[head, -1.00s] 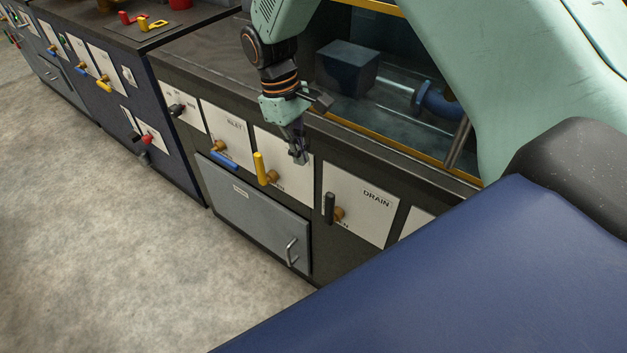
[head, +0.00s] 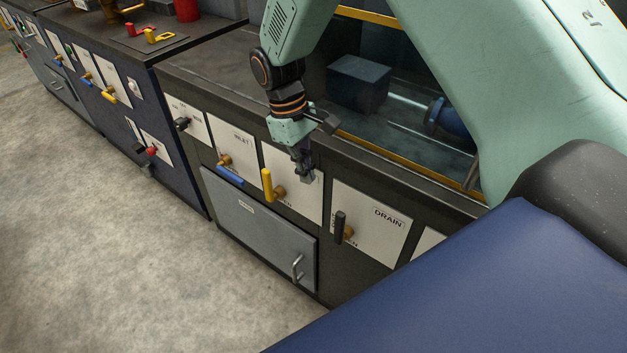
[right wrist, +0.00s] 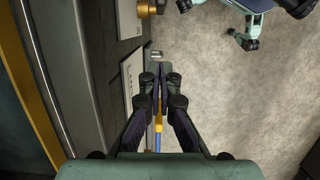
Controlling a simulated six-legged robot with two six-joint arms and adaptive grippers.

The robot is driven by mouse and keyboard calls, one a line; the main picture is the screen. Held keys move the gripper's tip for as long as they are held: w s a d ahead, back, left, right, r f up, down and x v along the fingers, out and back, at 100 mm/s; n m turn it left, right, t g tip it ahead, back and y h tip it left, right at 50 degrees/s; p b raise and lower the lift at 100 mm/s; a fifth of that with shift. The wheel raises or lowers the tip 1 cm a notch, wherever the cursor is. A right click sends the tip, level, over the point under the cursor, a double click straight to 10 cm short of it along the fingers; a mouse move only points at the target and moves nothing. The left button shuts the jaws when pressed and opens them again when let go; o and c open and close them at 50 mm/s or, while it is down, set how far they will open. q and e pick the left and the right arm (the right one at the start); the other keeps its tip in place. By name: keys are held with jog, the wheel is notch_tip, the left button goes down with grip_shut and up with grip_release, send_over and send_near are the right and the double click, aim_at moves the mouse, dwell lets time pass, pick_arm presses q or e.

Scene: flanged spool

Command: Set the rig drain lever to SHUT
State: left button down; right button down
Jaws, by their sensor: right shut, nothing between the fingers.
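The drain lever (head: 340,227) has a black handle on a brass hub, on a white plate (head: 383,218) marked DRAIN. The handle stands roughly upright in the head view, and the label below the hub is partly covered, with its end letters showing. My right gripper (head: 306,174) is shut and empty. It is up and left of the drain lever, apart from it, in front of the neighbouring plate with the yellow lever (head: 267,185). In the right wrist view the closed fingers (right wrist: 160,75) show with nothing between them. My left gripper is not in view.
The blue inlet lever (head: 230,175) is further left. A grey door with a handle (head: 297,266) is below. The dark bench top edge and a yellow-framed tank (head: 400,130) lie behind my right arm. The floor (head: 110,230) in front is clear.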

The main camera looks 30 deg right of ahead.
aim_at(344, 225)
jog(key=s+d+f+b, duration=0.2)
jog(key=s+f, duration=0.3)
jog(key=f, duration=0.3)
jog(key=shift+s, duration=0.15)
jog(key=shift+d, duration=0.1)
dwell(0.4)
